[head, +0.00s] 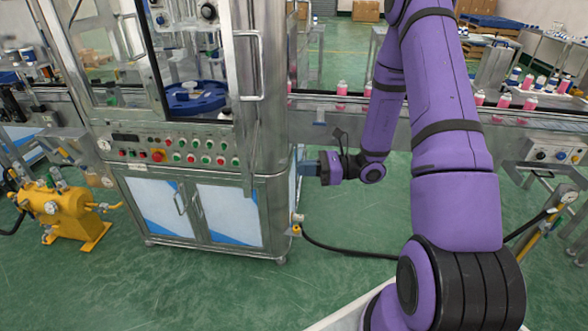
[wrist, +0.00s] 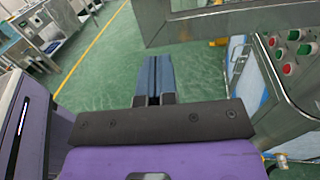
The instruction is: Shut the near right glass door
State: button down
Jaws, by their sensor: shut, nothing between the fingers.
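The near right glass door (head: 243,125) of the steel machine stands open in the head view, swung outward and seen almost edge-on. Its bar handle (head: 262,65) shows on it. In the wrist view, a steel frame that looks like this door's lower part (wrist: 215,25) crosses the upper right. My gripper (head: 304,168) is at the right side of the machine's lower cabinet, to the right of the door. Its blue-grey fingers (wrist: 155,62) are shut with nothing between them. They appear apart from the door frame; the exact gap is hard to tell.
The button panel (head: 180,150) sits above white cabinet doors (head: 225,212). A conveyor (head: 335,108) with pink-bodied cans runs behind my arm. A yellow pump unit (head: 65,208) stands at left. A black hose (head: 345,250) crosses the green floor, which is otherwise mostly open in front.

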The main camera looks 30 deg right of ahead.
aim_at(251, 169)
jog(key=x, duration=1.2)
jog(key=shift+w+a, duration=0.1)
